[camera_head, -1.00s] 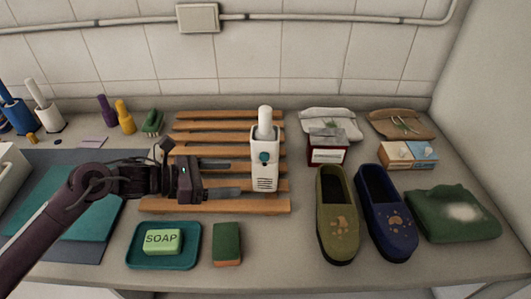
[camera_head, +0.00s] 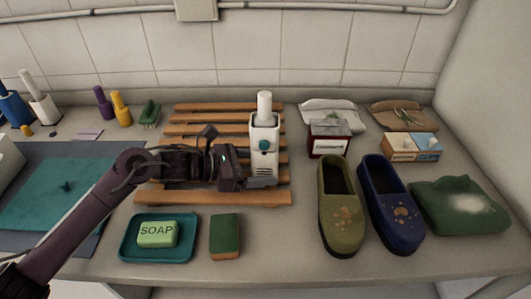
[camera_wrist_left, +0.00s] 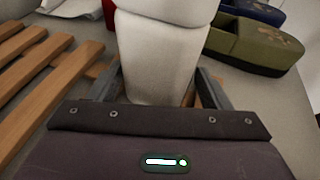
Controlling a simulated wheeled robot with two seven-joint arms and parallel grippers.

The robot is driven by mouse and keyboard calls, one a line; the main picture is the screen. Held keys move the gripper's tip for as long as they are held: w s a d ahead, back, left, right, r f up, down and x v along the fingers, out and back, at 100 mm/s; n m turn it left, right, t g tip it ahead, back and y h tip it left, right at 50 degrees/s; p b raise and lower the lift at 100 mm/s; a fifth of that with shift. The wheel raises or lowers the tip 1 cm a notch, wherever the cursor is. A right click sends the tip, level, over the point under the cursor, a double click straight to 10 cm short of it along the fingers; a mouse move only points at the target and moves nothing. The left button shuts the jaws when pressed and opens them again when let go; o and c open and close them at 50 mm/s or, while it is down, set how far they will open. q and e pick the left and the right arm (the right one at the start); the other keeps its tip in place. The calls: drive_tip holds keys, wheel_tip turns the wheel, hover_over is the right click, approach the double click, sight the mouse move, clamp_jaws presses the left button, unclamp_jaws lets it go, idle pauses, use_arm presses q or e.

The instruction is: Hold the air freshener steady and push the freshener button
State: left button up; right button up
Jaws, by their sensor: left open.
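The white air freshener (camera_head: 264,133) stands upright on the wooden slatted rack, with a teal round button (camera_head: 264,145) on its front and a white cylindrical top. My left gripper (camera_head: 262,170) is at its lower part, coming from the left. In the left wrist view the white body (camera_wrist_left: 160,55) rises between the two open fingers (camera_wrist_left: 155,90), one on each side. I cannot tell whether either finger touches it. The freshener's lower front is partly hidden by the gripper. My right gripper is not in view.
The wooden rack (camera_head: 210,198) lies under the freshener. In front are a teal soap tray (camera_head: 128,240) and a green sponge (camera_head: 225,236). To the right are a red-and-white box (camera_head: 329,139), a green shoe (camera_head: 341,215) and a blue shoe (camera_head: 390,205).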

use_arm(q)
drive_tip(key=shift+d, duration=0.15)
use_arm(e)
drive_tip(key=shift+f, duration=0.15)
use_arm(q)
drive_tip(key=c, duration=0.3)
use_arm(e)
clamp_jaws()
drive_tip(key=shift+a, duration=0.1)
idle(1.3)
